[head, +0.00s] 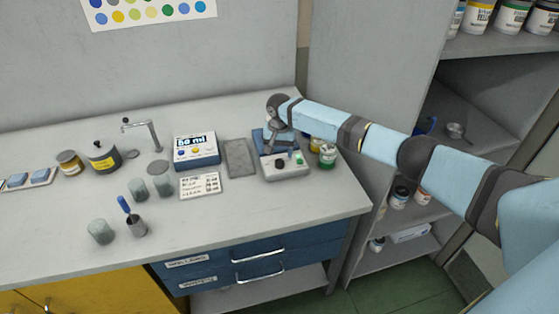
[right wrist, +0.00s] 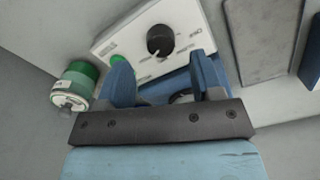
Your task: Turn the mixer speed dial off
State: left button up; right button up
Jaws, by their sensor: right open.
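The mixer (head: 286,173) is a small white-fronted unit with a blue part behind, near the right end of the counter. Its black round speed dial (right wrist: 160,39) shows in the right wrist view on the white panel (right wrist: 190,22), with a white mark and printed marks around it. A green spot (right wrist: 117,59) on the panel is partly behind a finger. My right gripper (right wrist: 163,80) is open, its two blue fingers apart and empty, close to the panel with the dial beyond the fingertips. In the head view my right wrist hides part of the mixer. My left gripper is not in view.
Jars with green (head: 327,155) and yellow (head: 316,144) stand just right of the mixer. Shelves (head: 480,128) stand at the right.

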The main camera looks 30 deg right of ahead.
aim_at(279, 161)
jog(key=shift+f, duration=2.15)
jog(key=shift+c, duration=0.3)
jog(key=c, duration=0.9)
jog(key=shift+o, duration=0.2)
